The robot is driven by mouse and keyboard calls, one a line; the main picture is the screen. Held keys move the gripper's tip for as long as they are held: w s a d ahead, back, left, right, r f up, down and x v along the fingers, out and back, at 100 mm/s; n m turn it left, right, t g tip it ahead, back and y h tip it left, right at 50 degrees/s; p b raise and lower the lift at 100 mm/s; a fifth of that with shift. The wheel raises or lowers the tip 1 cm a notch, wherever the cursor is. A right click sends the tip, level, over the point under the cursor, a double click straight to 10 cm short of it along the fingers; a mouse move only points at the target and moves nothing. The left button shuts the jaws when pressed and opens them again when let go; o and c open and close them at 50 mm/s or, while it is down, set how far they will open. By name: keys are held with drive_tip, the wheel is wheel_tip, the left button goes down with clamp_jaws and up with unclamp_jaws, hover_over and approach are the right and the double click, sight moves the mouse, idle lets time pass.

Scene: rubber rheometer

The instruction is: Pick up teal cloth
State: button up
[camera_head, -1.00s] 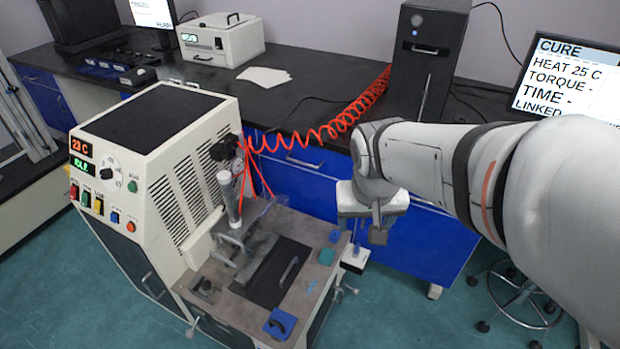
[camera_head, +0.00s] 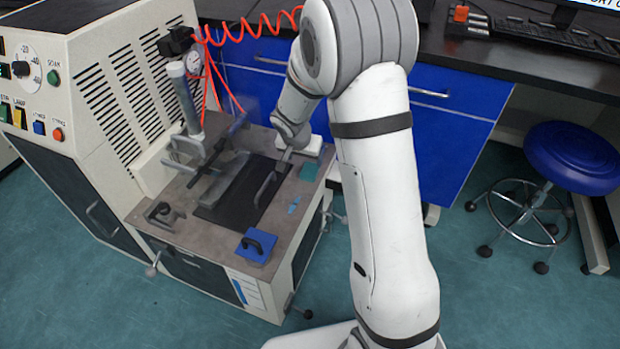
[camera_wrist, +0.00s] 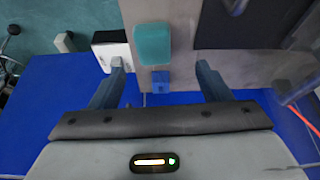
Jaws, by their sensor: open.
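The teal cloth (camera_head: 308,171) lies flat near the right edge of the rheometer's grey top plate in the head view. In the wrist view the teal cloth (camera_wrist: 154,44) is a rounded teal rectangle ahead of my fingertips, roughly centred between them. My gripper (camera_wrist: 160,68) is open, with nothing between its fingers touching the cloth. In the head view my gripper (camera_head: 288,155) is over the plate's back right part, close to the cloth, partly hidden by my arm.
A small blue block (camera_wrist: 160,80) lies beside the cloth, between my fingers in the wrist view. A dark mat (camera_head: 233,210) with a handle lies left of the cloth. A white block (camera_wrist: 112,50) stands off the plate's edge. A blue handled pad (camera_head: 256,247) lies in front.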

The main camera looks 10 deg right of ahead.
sight(310, 169)
drive_tip(key=shift+x, duration=1)
drive_tip(key=x, duration=0.1)
drive_tip(key=b+x, duration=0.1)
drive_tip(key=x, duration=0.1)
drive_tip(key=s+b+x, duration=0.1)
drive_tip(key=shift+w+d+f, duration=0.15)
drive_tip(key=shift+d+f, duration=0.15)
drive_tip(key=shift+d, duration=0.05)
drive_tip(key=shift+w+d+f, duration=0.1)
drive_tip(key=shift+w+f, duration=0.1)
drive_tip(key=shift+f, duration=0.1)
drive_tip(key=shift+r, duration=0.1)
drive_tip(key=shift+c, duration=0.3)
drive_tip(key=c, duration=1)
wheel_tip(310, 169, up, 10)
drive_tip(key=p, duration=0.4)
